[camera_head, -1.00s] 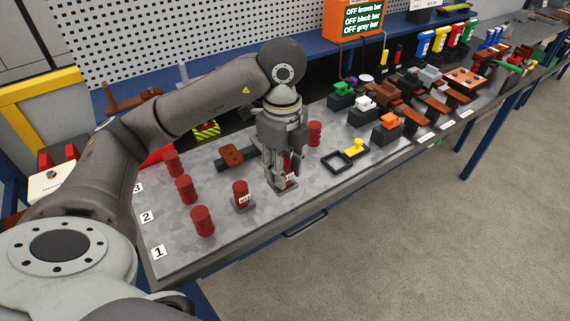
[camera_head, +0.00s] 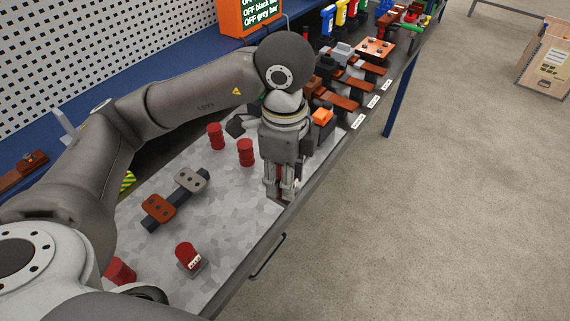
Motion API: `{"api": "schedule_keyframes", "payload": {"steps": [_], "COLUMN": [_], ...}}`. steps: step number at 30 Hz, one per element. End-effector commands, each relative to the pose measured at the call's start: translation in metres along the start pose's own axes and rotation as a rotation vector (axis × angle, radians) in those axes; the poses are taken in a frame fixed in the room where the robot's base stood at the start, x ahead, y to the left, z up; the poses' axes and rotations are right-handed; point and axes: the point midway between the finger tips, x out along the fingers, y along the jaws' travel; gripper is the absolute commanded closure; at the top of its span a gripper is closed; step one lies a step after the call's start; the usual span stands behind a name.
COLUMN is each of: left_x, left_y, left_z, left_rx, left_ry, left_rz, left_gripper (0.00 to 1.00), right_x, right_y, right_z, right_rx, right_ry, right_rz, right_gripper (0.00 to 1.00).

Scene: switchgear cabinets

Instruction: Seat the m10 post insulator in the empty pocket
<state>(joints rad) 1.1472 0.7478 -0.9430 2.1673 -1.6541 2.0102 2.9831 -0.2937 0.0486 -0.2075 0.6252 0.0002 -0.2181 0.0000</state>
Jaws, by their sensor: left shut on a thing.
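My left gripper (camera_head: 281,193) points straight down near the front edge of the grey speckled board (camera_head: 228,222). It is shut on a dark red insulator (camera_head: 285,187), mostly hidden between the fingers. A red insulator with a white label (camera_head: 187,254) stands on a small grey base to the lower left. Two more red insulators (camera_head: 215,136) (camera_head: 246,152) stand behind and left of the gripper. Another red insulator (camera_head: 120,271) is at the lower left, partly covered by my arm. I cannot make out the empty pocket; the fingers hide the spot below them. My right gripper is not in view.
A black bar with a brown plate (camera_head: 158,208) and a grey plate (camera_head: 190,180) lies on the board. Switchgear parts with an orange block (camera_head: 321,117) crowd the bench to the right. A handle (camera_head: 268,256) sticks out at the front. The board between bar and gripper is clear.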

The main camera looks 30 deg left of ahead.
Motion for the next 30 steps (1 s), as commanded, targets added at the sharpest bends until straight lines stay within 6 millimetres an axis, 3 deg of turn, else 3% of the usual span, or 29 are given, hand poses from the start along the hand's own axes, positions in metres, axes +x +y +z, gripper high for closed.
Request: {"api": "schedule_keyframes", "payload": {"steps": [5, 11, 14, 21, 30], "left_x": [0.004, 0.017, 0.019, 0.050, 0.087], "left_y": [-0.002, -0.019, -0.037, -0.085, -0.114], "left_z": [-0.003, 0.006, 0.017, 0.043, 0.058], "left_rx": [-0.013, -0.019, -0.022, -0.019, -0.015], "left_ry": [-0.001, -0.001, 0.000, 0.000, -0.001], "left_rz": [-0.002, -0.004, 0.005, 0.007, 0.000], "left_gripper": [0.99, 0.99, 0.99, 0.99, 0.99], "right_x": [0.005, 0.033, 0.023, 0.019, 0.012], "right_y": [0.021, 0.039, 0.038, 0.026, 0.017], "right_z": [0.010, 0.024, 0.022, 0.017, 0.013], "right_rx": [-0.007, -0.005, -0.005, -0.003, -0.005], "right_ry": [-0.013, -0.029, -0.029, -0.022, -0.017], "right_rz": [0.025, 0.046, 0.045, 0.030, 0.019], "right_gripper": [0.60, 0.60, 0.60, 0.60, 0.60]}}
